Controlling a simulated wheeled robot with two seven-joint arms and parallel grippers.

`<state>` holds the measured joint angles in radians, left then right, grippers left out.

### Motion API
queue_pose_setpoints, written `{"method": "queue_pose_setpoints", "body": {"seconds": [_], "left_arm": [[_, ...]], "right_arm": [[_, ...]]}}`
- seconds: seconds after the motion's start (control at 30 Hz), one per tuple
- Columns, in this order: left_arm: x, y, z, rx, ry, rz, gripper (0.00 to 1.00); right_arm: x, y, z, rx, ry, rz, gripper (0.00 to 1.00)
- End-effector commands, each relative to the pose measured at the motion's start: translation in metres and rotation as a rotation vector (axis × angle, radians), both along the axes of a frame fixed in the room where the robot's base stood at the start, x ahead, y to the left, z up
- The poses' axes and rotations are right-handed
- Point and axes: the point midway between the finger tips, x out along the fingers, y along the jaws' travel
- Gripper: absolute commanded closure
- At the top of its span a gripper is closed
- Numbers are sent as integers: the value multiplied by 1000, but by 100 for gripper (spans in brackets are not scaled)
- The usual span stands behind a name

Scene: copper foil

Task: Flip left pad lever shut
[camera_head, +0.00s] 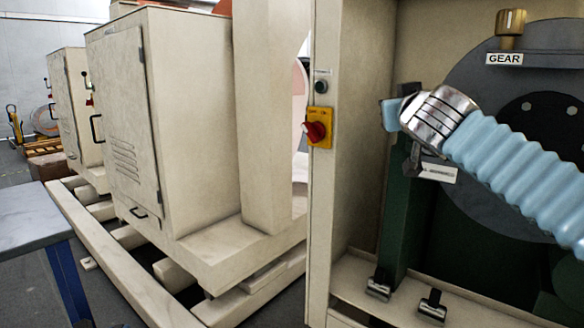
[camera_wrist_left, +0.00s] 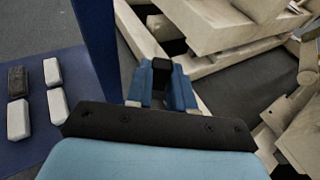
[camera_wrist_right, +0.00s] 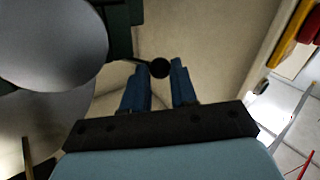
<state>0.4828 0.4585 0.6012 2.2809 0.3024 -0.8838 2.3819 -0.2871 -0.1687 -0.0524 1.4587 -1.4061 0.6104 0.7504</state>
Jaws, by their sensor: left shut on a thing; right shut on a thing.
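My right gripper (camera_head: 390,114) comes in from the right, in front of the top of a dark green post. In the right wrist view its blue fingers (camera_wrist_right: 159,72) stand either side of a round black lever knob (camera_wrist_right: 160,67). A thin rod runs left from the knob to a dark green bracket (camera_wrist_right: 120,28). The head view hides the knob behind the hand. My left gripper (camera_wrist_left: 162,78) shows only in the left wrist view, shut on a small dark block (camera_wrist_left: 162,68). Two small metal clamps with black tops (camera_head: 379,287) (camera_head: 432,303) sit at the cabinet's floor.
A grey disc (camera_head: 470,80) labelled GEAR, with a brass knob (camera_head: 511,22), stands behind my right arm. A red switch (camera_head: 316,130) on a yellow plate is on the cabinet's edge.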

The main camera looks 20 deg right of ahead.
Motion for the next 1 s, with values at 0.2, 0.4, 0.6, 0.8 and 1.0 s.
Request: {"method": "queue_pose_setpoints", "body": {"seconds": [0.2,0.4,0.6,0.8,1.0], "left_arm": [[0,0,1,0,-1,0,100],[0,0,1,0,-1,0,100],[0,0,1,0,-1,0,100],[0,0,1,0,-1,0,100],[0,0,0,0,-1,0,100]], "right_arm": [[-3,-7,2,1,-3,-13,100],[-3,-7,2,1,-3,-14,100],[-3,-7,2,0,-4,-14,59],[-2,-4,1,0,-2,-7,46],[-3,-2,1,0,-2,-3,46]]}}
